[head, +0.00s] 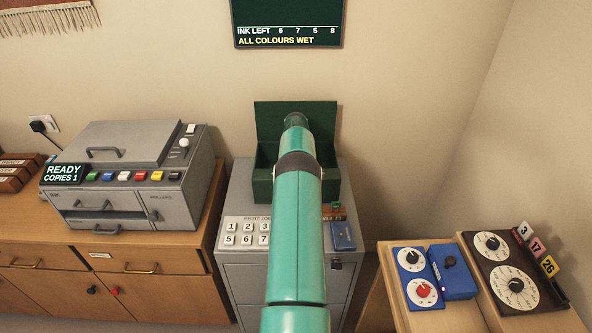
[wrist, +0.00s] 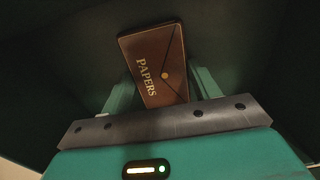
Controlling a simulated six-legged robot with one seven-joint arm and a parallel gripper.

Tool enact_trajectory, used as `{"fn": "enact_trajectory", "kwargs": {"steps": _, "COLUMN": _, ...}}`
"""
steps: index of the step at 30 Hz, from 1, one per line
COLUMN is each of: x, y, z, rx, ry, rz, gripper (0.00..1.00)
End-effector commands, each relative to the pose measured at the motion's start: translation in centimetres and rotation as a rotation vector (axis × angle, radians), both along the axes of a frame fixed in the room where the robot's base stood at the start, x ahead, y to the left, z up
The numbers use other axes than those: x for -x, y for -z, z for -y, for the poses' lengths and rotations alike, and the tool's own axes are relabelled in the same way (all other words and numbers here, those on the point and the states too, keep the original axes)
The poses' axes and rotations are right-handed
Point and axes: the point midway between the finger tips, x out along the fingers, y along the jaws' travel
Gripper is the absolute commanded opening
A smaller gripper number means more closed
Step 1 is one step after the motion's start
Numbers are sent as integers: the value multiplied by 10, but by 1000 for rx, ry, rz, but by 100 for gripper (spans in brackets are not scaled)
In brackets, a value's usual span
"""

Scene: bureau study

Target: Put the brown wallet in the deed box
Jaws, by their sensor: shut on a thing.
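The deed box (head: 262,188) is dark green and stands on a grey cabinet in the head view, its lid (head: 268,122) raised against the wall. My arm reaches over it and covers the middle of the box. In the wrist view, the brown wallet (wrist: 154,55) has a flap, a round clasp and the word PAPERS. My gripper (wrist: 163,88) is shut on the wallet, a finger at each side. Dark green surfaces surround the wallet in the wrist view. I cannot tell whether it touches the box floor. The wallet and fingers are hidden in the head view.
A grey copying machine (head: 125,180) stands on the wooden cabinet at left. A numbered keypad (head: 247,233) and a small blue item (head: 343,236) lie in front of the box. Dial panels (head: 418,277) sit on the low wooden desk at right.

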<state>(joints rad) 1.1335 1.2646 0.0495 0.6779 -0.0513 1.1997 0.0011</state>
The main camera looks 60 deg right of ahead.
Motion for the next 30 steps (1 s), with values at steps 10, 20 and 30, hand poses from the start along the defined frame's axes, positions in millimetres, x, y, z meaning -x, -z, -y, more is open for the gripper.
{"fn": "enact_trajectory", "kwargs": {"steps": 10, "x": 0, "y": 2, "z": 1, "rx": 1, "ry": -1, "rz": 0, "gripper": 71}}
{"fn": "enact_trajectory", "kwargs": {"steps": 20, "x": 0, "y": 2, "z": 1, "rx": 1, "ry": -1, "rz": 0, "gripper": 83}}
{"fn": "enact_trajectory", "kwargs": {"steps": 30, "x": -1, "y": -41, "z": 1, "rx": 4, "ry": -2, "rz": 1, "gripper": 83}}
